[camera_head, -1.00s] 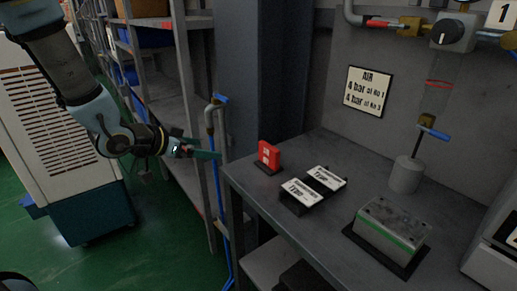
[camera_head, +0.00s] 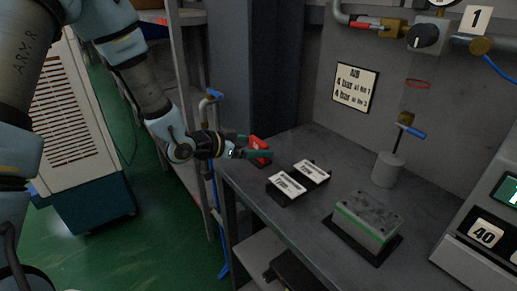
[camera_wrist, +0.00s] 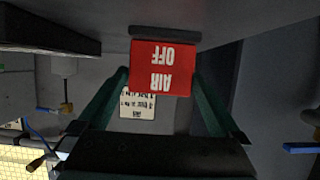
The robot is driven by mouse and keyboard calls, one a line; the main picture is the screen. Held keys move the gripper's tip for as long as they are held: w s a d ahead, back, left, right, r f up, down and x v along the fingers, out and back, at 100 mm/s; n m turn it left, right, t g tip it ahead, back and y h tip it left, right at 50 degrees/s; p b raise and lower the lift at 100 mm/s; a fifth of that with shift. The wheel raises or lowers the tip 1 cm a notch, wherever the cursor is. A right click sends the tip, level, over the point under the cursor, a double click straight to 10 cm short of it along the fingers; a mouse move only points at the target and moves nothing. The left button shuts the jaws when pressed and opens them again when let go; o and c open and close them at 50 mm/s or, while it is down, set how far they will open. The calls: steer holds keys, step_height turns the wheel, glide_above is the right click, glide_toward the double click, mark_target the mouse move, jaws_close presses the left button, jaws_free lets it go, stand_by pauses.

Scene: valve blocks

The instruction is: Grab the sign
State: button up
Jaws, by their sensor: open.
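My gripper (camera_head: 254,147) is open at the sign, with green fingers. In the wrist view the fingers (camera_wrist: 161,76) lie to the left and right of the sign. A narrow gap seems to show on each side; contact cannot be told. In the head view the fingers partly hide the sign.
Two black-based white label plates (camera_head: 287,185) (camera_head: 311,172) lie just right of the sign. A green-striped metal block (camera_head: 367,220) stands nearer the right. A blue-handled pipe (camera_head: 207,110) rises beside the bench's left edge. The wall carries an air-pressure notice (camera_head: 355,88).

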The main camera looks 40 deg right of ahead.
steer(key=shift+d+f, duration=0.3)
steer(key=shift+d, duration=0.35)
steer(key=shift+c, duration=0.2)
steer(key=c, duration=1)
steer(key=shift+r, duration=0.1)
